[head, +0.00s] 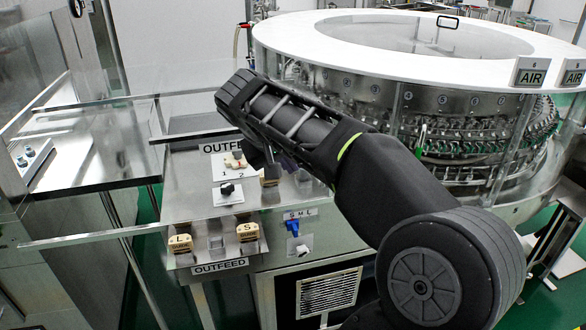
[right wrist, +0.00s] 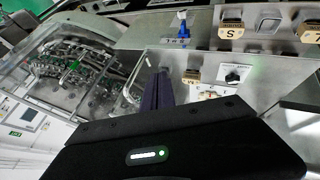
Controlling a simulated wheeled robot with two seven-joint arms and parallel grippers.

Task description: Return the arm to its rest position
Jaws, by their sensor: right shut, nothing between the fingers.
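My right arm reaches in from the lower right of the head view and stretches up and left over the control panel (head: 262,222). My right gripper (head: 284,160) is mostly hidden under the dark forearm, with a bit of purple finger showing. In the right wrist view the purple fingers (right wrist: 163,88) are together and empty, pointing toward the panel. I cannot tell how far the fingertips are from the panel face. My left gripper is not in view.
The panel carries a blue switch (head: 292,228), a black knob (head: 228,189) and tan blocks marked L (head: 180,242) and S (head: 247,232). The round washer (head: 470,125) with a white rim stands right. Clear guard panels and metal rails (head: 95,237) stand left.

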